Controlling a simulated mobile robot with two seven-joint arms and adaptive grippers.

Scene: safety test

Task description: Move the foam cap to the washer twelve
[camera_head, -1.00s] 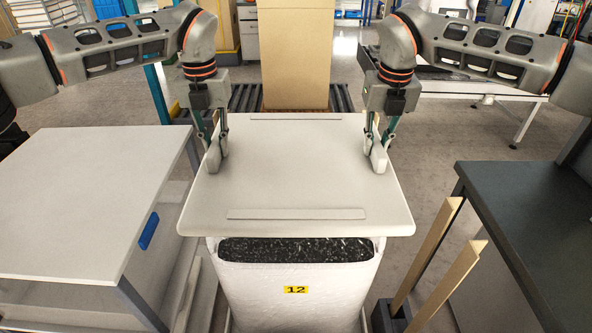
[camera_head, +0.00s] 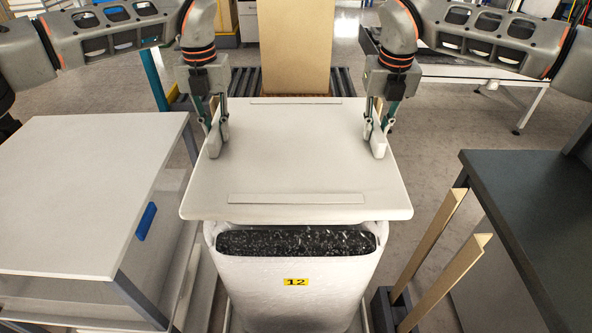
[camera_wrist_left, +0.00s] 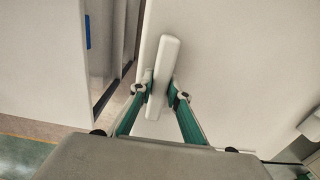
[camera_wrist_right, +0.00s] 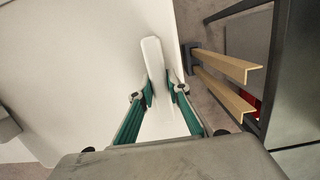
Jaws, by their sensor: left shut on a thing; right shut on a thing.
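The foam cap (camera_head: 300,160) is a wide pale panel with a raised strip near its front and back and an upright rib at each side. My left gripper (camera_head: 216,142) is shut on its left rib (camera_wrist_left: 163,75). My right gripper (camera_head: 375,140) is shut on its right rib (camera_wrist_right: 154,70). The cap is held level above washer twelve (camera_head: 295,300), a white body with a yellow "12" label (camera_head: 296,282). The washer's dark speckled top (camera_head: 296,242) shows below the cap's front edge. The cap hides the rest, so I cannot tell whether they touch.
A white table (camera_head: 80,190) with a blue tab stands close on the left. A dark-topped bench (camera_head: 530,200) stands on the right, with two tan angle posts (camera_head: 445,280) beside the washer. A tall cardboard box (camera_head: 295,45) stands on rollers behind.

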